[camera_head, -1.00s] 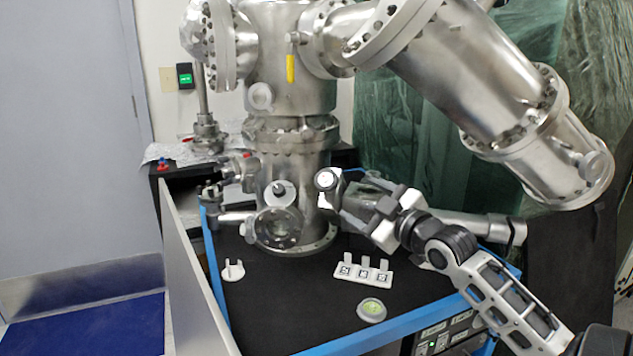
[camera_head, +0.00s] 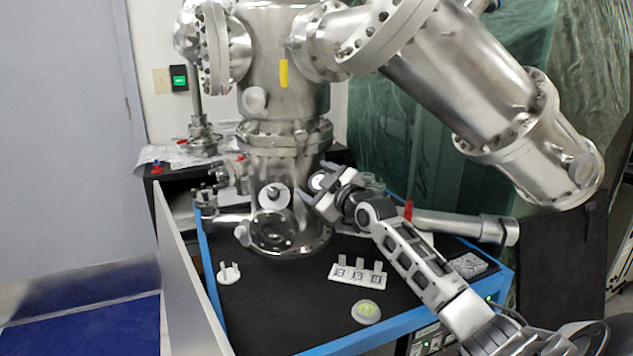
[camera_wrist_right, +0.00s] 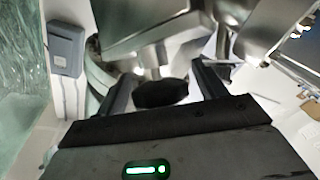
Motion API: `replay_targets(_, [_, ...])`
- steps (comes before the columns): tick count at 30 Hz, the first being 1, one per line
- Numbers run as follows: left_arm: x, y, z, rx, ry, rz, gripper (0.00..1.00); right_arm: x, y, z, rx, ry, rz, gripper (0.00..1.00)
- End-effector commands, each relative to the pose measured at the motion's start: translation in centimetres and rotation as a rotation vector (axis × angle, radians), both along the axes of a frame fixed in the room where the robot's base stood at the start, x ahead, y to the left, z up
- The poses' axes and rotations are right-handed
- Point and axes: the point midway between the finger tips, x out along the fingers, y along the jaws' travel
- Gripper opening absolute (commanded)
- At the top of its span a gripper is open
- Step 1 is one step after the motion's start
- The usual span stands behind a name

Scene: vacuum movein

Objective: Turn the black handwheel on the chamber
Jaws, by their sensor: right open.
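The steel chamber (camera_head: 285,110) stands on the black table top, its lower column behind my right gripper. My right gripper (camera_head: 312,192) is open, beside the right side of that column. In the right wrist view, the black handwheel (camera_wrist_right: 160,93) shows as a dark rounded shape in the gap between the two fingers of my right gripper (camera_wrist_right: 165,82). I cannot tell whether either finger touches it. In the head view I cannot make out the handwheel; my gripper and wrist cover that area. My left gripper is not in view.
A white block with upright tabs (camera_head: 357,274), a round green-centred level (camera_head: 366,311) and a small white pronged piece (camera_head: 229,273) rest on the table top (camera_head: 290,315). A large steel tube (camera_head: 460,90) slopes down at upper right. A thin panel (camera_head: 188,270) edges the left.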

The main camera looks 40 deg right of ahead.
Motion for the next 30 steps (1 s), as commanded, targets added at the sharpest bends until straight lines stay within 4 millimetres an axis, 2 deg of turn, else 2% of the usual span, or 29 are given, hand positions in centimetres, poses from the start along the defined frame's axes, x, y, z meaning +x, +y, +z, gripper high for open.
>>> replay_targets(8, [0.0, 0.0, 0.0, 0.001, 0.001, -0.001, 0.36, 0.1, 0.0, 0.0, 0.001, -0.001, 0.001, 0.7])
replay_targets(12, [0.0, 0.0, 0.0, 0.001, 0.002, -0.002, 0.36, 0.1, 0.0, 0.0, 0.001, -0.001, 0.001, 0.31])
replay_targets(13, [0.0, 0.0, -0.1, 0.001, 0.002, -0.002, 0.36, 0.1, 0.0, 0.0, 0.001, -0.001, 0.001, 0.25])
replay_targets(23, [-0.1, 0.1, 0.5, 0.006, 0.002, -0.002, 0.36, 0.1, 0.1, 0.1, 0.017, -0.02, -0.021, 0.26])
replay_targets(30, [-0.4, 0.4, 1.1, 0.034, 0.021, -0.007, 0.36, 0.1, 0.0, 0.3, 0.069, -0.096, -0.112, 0.26])
